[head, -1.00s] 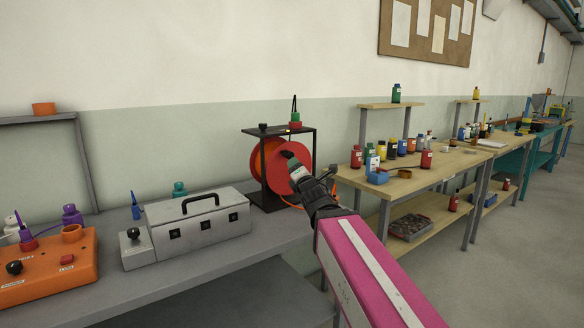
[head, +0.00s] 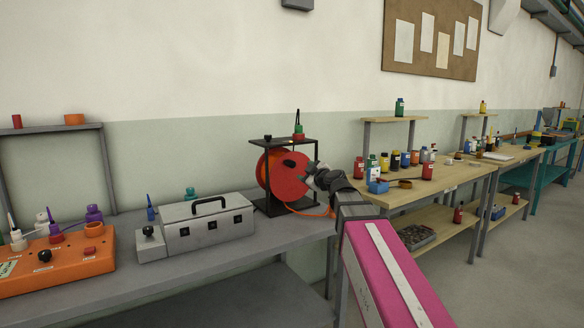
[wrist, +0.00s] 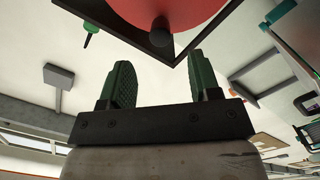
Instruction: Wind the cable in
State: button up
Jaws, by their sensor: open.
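The cable reel is a red drum (head: 284,183) in a black open frame (head: 259,201) on the grey bench. A black knob (head: 289,164) sticks out of the drum's face, above its middle. Orange cable (head: 318,212) runs from the low right of the reel. My gripper (head: 311,172) is at the drum's right edge in the head view, apart from the knob. In the wrist view my gripper (wrist: 160,80) has its green fingers wide apart with nothing between them. There the knob (wrist: 160,34) and red drum (wrist: 172,10) lie beyond the fingertips. The arm hides part of the cable.
A grey metal case (head: 207,224) with a handle stands left of the reel, and an orange control box (head: 60,258) farther left. A green-and-black item (head: 299,130) stands on the reel frame. A wooden bench (head: 440,182) with bottles is at the right. The grey bench front (head: 215,270) is clear.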

aim_at(293, 165)
jog(key=shift+y, duration=0.5)
jog(key=x, duration=0.7)
jog(key=r+x, duration=0.1)
jog(key=x, duration=0.2)
jog(key=shift+w+a, duration=0.2)
jog(key=shift+a, duration=0.2)
jog(key=shift+s, duration=0.1)
grip_shut()
